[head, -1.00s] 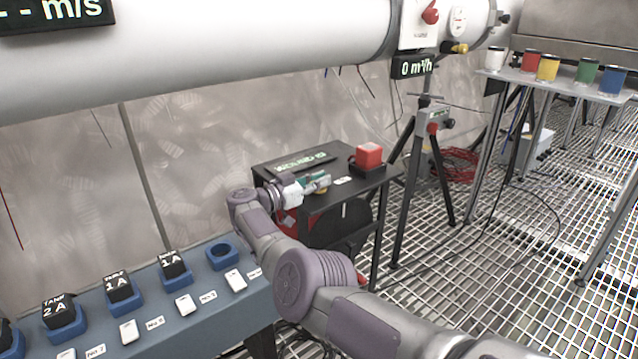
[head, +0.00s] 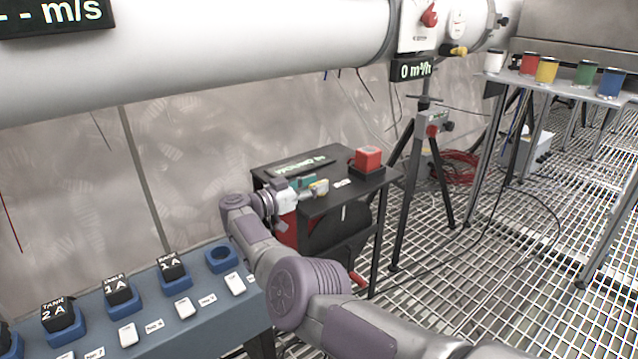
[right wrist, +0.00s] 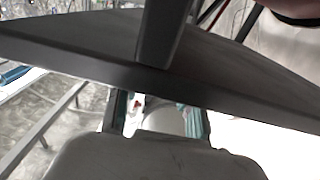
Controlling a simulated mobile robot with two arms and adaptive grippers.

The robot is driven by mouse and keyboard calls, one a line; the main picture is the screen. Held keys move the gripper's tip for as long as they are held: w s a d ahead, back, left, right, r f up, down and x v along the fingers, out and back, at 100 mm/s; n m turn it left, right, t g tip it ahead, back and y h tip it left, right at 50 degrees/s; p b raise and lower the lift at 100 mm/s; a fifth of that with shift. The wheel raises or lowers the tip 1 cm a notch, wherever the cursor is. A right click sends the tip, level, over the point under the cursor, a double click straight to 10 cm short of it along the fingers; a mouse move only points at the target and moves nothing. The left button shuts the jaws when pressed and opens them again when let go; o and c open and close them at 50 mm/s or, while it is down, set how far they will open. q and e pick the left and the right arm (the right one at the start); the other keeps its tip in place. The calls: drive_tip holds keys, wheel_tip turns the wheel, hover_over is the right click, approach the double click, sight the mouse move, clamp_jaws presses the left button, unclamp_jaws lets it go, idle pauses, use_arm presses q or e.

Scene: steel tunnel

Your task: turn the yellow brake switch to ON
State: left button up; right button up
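My right gripper (head: 312,188) is at the near left part of the black table, beside the sign on its top. In the right wrist view its teal-edged fingers (right wrist: 160,118) stand apart, and their tips are partly hidden. A small yellow piece (head: 320,187) shows at the fingertips in the head view. It may be the brake switch, but it is too small to read its position or to tell if I touch it. My left gripper is not in view.
The black table (head: 345,196) carries a red button (head: 368,158) on a dark base. A blue panel (head: 215,308) with labelled blocks stands at front left. A tripod (head: 403,190) stands right of the table. Coloured cups stand on a grey table (head: 570,87) at the back right.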

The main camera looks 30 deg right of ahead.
sight(310, 186)
drive_tip(key=a, duration=0.5)
drive_tip(key=shift+s+a, duration=0.2)
drive_tip(key=shift+a, duration=0.15)
